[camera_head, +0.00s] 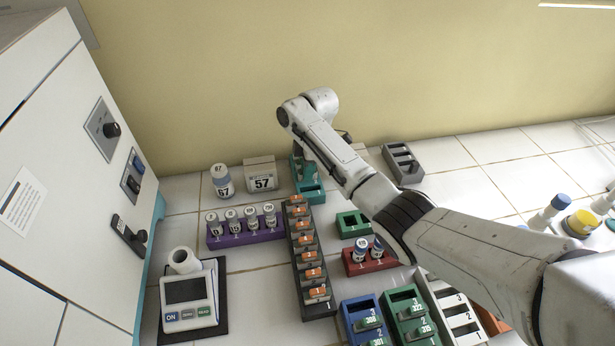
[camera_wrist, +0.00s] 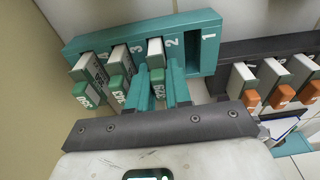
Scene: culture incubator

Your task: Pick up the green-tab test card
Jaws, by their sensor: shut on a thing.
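A teal rack (camera_wrist: 130,34) with numbered slots stands against the wall and spans the wrist view; it also shows in the head view (camera_head: 312,196), partly behind my arm. Its slot 1 is empty. Three green-tab test cards stand in the other slots: one at the left (camera_wrist: 82,92), one in the middle marked 343 (camera_wrist: 117,84), and one by slot 2 marked 329 (camera_wrist: 157,76). My gripper (camera_wrist: 163,88) is shut on the card marked 329, one teal finger on each side of its tab. The card still stands in the rack. In the head view my arm mostly hides the gripper.
A dark rack of orange-tab cards (camera_head: 323,309) stands close beside the teal rack. A purple rack (camera_head: 246,237) of vials, a white 57 box (camera_head: 260,175) and a jar (camera_head: 222,181) are to the left. Green, red and blue racks lie nearer my arm.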

